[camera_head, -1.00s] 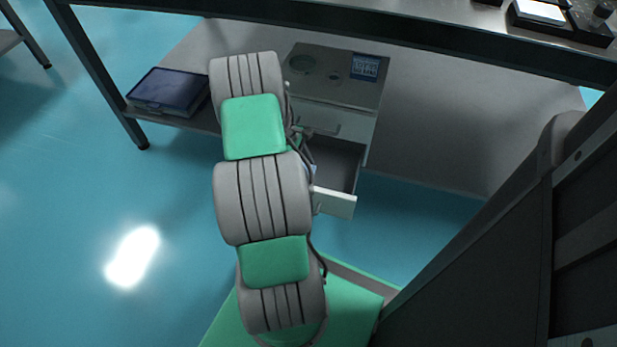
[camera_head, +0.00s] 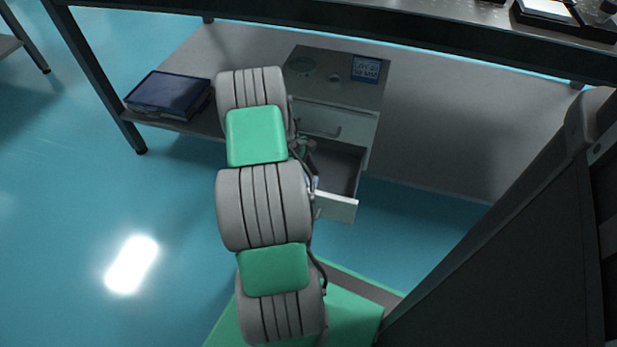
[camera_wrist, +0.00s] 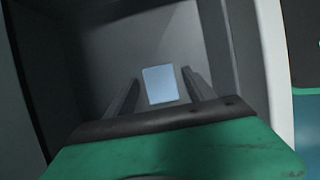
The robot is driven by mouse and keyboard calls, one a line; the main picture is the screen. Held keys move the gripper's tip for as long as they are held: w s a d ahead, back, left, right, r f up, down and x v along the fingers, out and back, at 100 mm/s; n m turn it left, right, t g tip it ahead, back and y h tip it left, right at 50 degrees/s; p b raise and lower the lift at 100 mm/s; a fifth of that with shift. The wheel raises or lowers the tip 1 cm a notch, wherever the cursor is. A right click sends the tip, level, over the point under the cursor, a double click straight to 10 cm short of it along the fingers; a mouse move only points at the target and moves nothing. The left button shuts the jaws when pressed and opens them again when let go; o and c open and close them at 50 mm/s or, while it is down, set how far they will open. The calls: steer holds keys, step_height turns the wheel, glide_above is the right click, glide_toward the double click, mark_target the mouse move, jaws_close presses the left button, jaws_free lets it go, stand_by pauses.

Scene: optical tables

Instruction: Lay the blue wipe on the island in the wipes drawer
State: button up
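In the wrist view I look down into the drawer (camera_wrist: 90,60). A small pale blue square, the wipe (camera_wrist: 160,84), appears to lie flat on the drawer floor. My gripper (camera_wrist: 161,76) is open, with its two dark fingers apart on either side of the wipe in the picture. No finger visibly touches the wipe. In the head view my arm hides the gripper and part of the drawer.
The cabinet (camera_head: 330,88) has a shut upper drawer (camera_head: 325,122) and a blue-and-white label on top. A dark blue case (camera_head: 168,94) sits on the shelf at the left. The table edge (camera_head: 300,30) runs above the cabinet. Floor to the right is clear.

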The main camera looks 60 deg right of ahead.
steer(key=d+p+v, duration=0.1)
steer(key=p+v, duration=0.5)
steer(key=v, duration=0.6)
steer(key=w+a+r+t+h, duration=0.1)
steer(key=w+a+r+t, duration=0.1)
steer(key=w+a+r, duration=0.55)
steer(key=w+a+r+t, duration=0.1)
steer(key=w+a+r, duration=0.3)
steer(key=a, duration=0.6)
steer(key=s+a+r+m+t+y, duration=0.1)
steer(key=s+a+r, duration=0.1)
steer(key=a, duration=1.1)
steer(key=s+a+r+t, duration=0.2)
steer(key=s+a+r, duration=0.1)
steer(key=a, duration=1)
steer(key=shift+r+m+y, duration=0.4)
steer(key=shift+r, duration=0.25)
steer(key=shift+s+a, duration=0.1)
